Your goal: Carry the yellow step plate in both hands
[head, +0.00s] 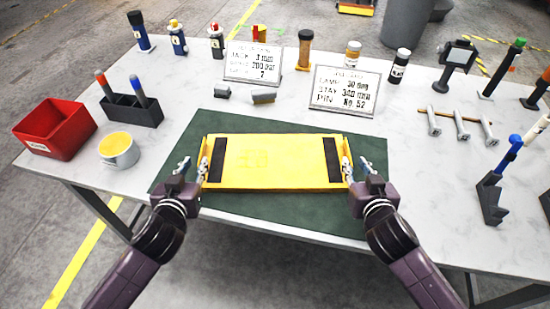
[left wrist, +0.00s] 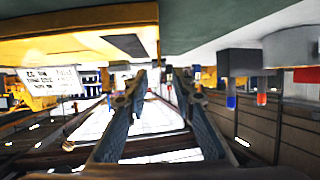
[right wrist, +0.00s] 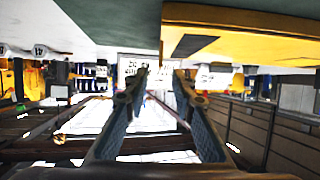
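The yellow step plate (head: 265,160), with a dark strip near each end, lies flat on a dark green mat (head: 300,211) at the front of the table. My left gripper (head: 193,167) is at its left end and my right gripper (head: 358,167) at its right end. Both grippers' fingers stand apart. In the left wrist view the plate's end (left wrist: 60,52) reaches near the fingertips (left wrist: 154,72). In the right wrist view the plate's end (right wrist: 240,48) is likewise near the fingertips (right wrist: 162,72). Contact at the fingertips is not clear.
A cup (head: 119,152), a red bin (head: 58,130) and a dark holder (head: 132,108) stand on the left. Two signs, one at the centre (head: 253,62) and one right of it (head: 345,91), stand behind the plate. Tools and bolts (head: 462,125) fill the right side.

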